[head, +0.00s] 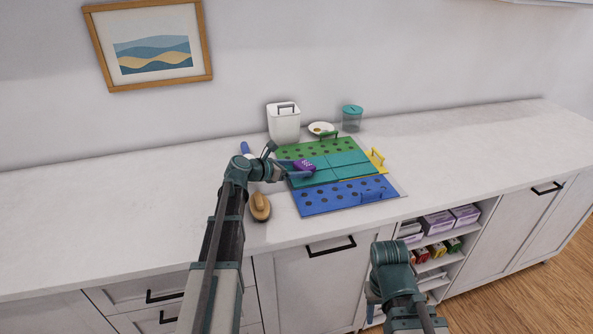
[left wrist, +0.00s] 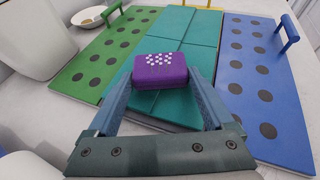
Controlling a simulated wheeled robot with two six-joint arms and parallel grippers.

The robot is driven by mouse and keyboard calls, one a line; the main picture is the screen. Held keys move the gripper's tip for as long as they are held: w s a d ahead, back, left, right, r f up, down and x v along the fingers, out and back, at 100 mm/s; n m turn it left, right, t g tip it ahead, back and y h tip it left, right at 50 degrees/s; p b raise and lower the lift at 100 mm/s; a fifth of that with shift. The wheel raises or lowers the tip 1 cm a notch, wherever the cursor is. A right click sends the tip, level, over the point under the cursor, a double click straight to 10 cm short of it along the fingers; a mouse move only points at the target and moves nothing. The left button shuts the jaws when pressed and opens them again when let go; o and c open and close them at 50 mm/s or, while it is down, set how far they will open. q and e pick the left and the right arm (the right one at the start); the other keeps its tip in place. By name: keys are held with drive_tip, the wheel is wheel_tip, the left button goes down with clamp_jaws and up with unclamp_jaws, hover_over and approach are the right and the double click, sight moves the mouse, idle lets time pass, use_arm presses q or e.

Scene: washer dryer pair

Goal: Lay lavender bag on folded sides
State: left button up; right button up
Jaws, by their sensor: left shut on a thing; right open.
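The lavender bag is a small purple block with white dots (head: 304,166); it also shows in the left wrist view (left wrist: 160,71). My left gripper (head: 297,172) is shut on it, with a finger at each side, over the near part of the teal folded panels (head: 345,166). I cannot tell whether the bag touches the teal surface. A green panel with dark dots (head: 318,149) lies behind the teal part and a blue dotted panel (head: 335,197) lies in front. My right arm (head: 392,270) shows low in front of the counter; its fingertips are hidden.
A white bin (head: 284,122), a small plate (head: 321,129) and a teal-lidded jar (head: 352,118) stand at the back. A brown-handled brush (head: 260,207) lies left of the blue panel. A yellow handle (head: 377,157) sits at the right. The counter is clear at far left and right.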

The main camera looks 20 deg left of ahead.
use_arm(q)
drive_tip(key=shift+f, duration=0.2)
drive_tip(key=o, duration=1.1)
drive_tip(key=shift+r, duration=0.15)
drive_tip(key=shift+r, duration=0.25)
drive_tip(key=p+v, duration=0.4)
drive_tip(key=v, duration=0.6)
drive_tip(key=shift+s+a, duration=0.25)
drive_tip(key=shift+s, duration=0.1)
drive_tip(key=shift+s+a+r+p, duration=0.15)
drive_tip(key=shift+s+a+p, duration=0.2)
drive_tip(key=shift+s, duration=0.1)
drive_tip(key=shift+s+d, duration=0.1)
